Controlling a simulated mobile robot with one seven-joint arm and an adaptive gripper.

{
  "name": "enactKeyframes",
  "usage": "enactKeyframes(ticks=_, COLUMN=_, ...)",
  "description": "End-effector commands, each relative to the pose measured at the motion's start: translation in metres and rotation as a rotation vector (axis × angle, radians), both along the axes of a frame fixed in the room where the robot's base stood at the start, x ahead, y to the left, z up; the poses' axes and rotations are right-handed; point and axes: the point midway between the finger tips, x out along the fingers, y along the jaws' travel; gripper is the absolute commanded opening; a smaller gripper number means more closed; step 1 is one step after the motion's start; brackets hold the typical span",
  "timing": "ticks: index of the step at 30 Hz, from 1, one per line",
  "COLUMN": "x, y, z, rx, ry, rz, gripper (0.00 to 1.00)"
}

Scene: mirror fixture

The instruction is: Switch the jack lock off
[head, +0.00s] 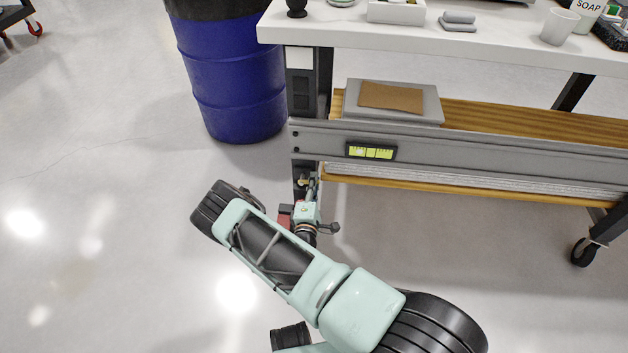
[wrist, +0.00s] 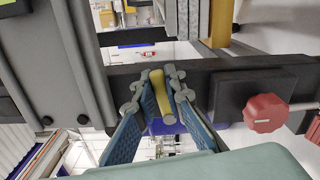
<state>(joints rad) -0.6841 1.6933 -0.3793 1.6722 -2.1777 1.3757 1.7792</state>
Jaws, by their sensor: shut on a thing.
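In the wrist view a short yellow lever (wrist: 156,85) stands on a dark horizontal bar of the bench frame. My gripper (wrist: 155,96) has its two blue textured fingers shut on the lever, one on each side. The lever's top shows between the fingertips. A red knob (wrist: 265,113) sits on the same bar, to the right and apart from the fingers. Neither part is visibly labelled as the jack lock. In the head view my gripper (head: 306,192) is low at the bench's left leg, and my arm hides much of that area.
The white-topped workbench (head: 400,32) has a lower shelf holding a grey box (head: 437,103) with a brown sheet on it. A small green level (head: 371,152) is on the front rail. A blue barrel (head: 240,95) stands left of the leg. The floor farther left is open.

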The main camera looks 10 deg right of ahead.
Motion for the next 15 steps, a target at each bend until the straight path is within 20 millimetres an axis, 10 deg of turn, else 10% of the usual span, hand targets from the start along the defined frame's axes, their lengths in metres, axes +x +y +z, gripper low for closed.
enactKeyframes(ticks=15, x=0.0003, y=0.0003, z=-0.0087, rx=0.197, ry=-0.063, rz=0.002, gripper=0.0)
